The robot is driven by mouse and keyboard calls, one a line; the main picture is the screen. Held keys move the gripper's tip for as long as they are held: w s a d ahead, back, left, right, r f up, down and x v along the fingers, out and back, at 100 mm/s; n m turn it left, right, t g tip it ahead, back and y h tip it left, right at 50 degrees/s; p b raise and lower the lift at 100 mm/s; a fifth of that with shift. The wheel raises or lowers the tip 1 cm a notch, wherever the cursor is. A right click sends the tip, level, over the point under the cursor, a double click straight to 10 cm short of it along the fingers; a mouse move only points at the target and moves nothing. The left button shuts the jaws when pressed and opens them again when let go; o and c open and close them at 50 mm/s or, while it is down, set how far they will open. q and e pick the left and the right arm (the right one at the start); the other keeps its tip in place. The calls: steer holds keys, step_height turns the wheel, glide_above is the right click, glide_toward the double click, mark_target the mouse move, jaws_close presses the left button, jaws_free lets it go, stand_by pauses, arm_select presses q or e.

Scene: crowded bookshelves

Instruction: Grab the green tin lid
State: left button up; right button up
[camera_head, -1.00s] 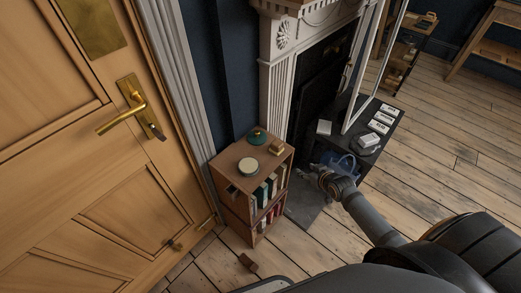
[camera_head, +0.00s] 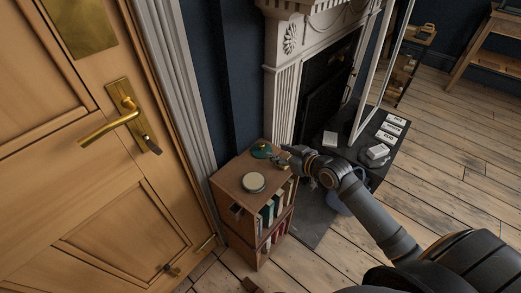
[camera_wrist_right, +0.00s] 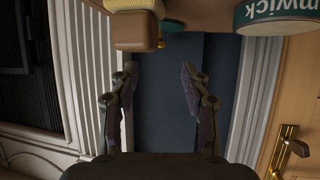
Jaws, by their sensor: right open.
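The green tin lid (camera_head: 262,151) lies on top of the small wooden bookcase, near its back edge, with a small brass-coloured knob-like spot on it. In the right wrist view a sliver of green (camera_wrist_right: 172,25) behind a tan block looks like this lid. My right gripper (camera_head: 281,158) is at the bookcase's right back corner, just right of the lid and apart from it. Its two fingers (camera_wrist_right: 155,88) are open, with nothing between them. My left gripper is not in view.
A round cream-topped tin (camera_head: 253,183) stands in front of the lid; its green lettered side (camera_wrist_right: 278,12) shows in the wrist view. A tan block (camera_wrist_right: 136,30) is near my fingers. The bookcase (camera_head: 232,180) stands between the door (camera_head: 150,190) and the white fireplace (camera_head: 284,90).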

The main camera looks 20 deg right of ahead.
mark_target(263, 146)
steer(key=x, duration=0.4)
steer(key=shift+w+f+b, duration=0.1)
steer(key=shift+f+b, duration=0.05)
steer(key=shift+b, duration=0.15)
steer(key=b+x, duration=0.1)
steer(key=x, duration=0.3)
steer(key=shift+w, duration=0.25)
steer(key=shift+w+f, duration=0.15)
steer(key=shift+w, duration=0.15)
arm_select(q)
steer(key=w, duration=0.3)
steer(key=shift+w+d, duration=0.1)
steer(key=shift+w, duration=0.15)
arm_select(e)
jaws_close()
